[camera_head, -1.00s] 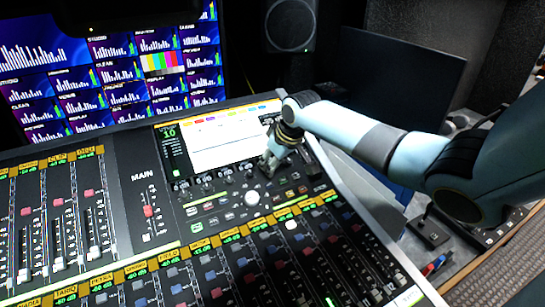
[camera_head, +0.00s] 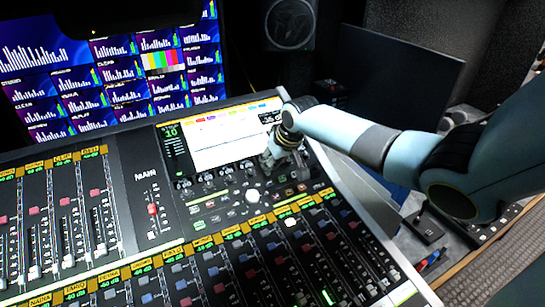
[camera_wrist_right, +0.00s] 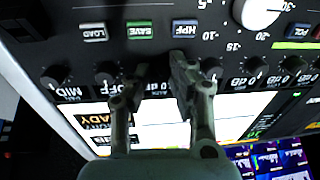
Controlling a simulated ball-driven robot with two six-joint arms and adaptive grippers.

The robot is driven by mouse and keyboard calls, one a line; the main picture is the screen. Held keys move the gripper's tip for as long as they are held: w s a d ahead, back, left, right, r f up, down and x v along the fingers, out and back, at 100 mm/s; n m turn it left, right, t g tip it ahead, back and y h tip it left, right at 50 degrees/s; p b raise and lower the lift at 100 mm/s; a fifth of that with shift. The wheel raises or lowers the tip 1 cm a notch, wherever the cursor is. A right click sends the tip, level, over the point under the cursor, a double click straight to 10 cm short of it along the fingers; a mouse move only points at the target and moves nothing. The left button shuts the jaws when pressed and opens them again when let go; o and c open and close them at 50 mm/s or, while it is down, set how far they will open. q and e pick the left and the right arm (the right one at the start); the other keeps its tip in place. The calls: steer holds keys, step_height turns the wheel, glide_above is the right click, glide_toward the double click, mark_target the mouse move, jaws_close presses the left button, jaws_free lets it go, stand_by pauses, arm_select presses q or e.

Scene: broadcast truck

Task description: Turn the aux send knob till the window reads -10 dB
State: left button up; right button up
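My right gripper (camera_head: 270,161) is low over the row of small dark knobs below the mixing console's screen. In the right wrist view the gripper (camera_wrist_right: 160,70) has its two fingers close together at that row, with dark knobs (camera_wrist_right: 105,73) on both sides. The spot between the tips is dark, so I cannot tell whether a knob is held there. A small dark window (camera_head: 271,117) at the screen's upper right shows white digits, seemingly 36-something, partly hidden by my arm. I cannot tell which knob is the aux send. My left gripper is not in view.
A white round control (camera_head: 252,196) sits below the knobs. LOAD, SAVE and HPF buttons (camera_wrist_right: 140,30) lie beside my fingers. Fader strips fill the console's front and left. A monitor wall (camera_head: 110,75) stands behind. A dark panel (camera_head: 395,90) stands at the back right.

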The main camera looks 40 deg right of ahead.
steer(key=shift+o, duration=0.6)
steer(key=shift+s+r, duration=0.1)
steer(key=shift+r, duration=0.2)
steer(key=v, duration=1.1)
steer(key=shift+r, duration=0.15)
steer(key=shift+s, duration=0.1)
steer(key=shift+s, duration=0.1)
